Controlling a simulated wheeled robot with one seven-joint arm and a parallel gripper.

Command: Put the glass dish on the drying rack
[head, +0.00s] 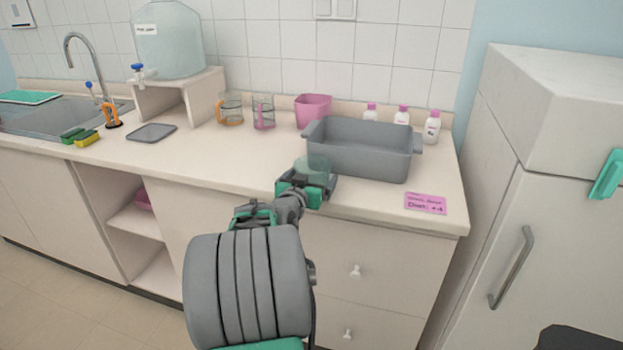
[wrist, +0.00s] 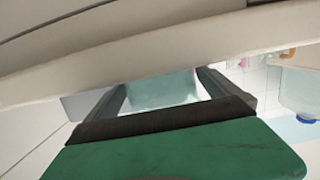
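The glass dish (head: 313,167) is a pale, see-through teal piece at the front left corner of a grey bin. My gripper (head: 310,184) is at the counter's front edge with the dish between its fingers. In the wrist view the dish (wrist: 162,89) fills the space between the two dark fingers, and my gripper (wrist: 163,92) looks shut on it. The finger contact is partly hidden in the head view. No drying rack is plainly recognisable; a flat teal piece (head: 28,97) lies by the sink at the far left, and I cannot tell if it is the rack.
The grey bin (head: 362,158) stands just right of my gripper. Bottles, a pink container (head: 313,109) and two jugs stand behind. A grey mat (head: 152,132), sponges (head: 80,137) and a water dispenser (head: 168,40) are toward the sink (head: 55,115). The counter's front middle is clear.

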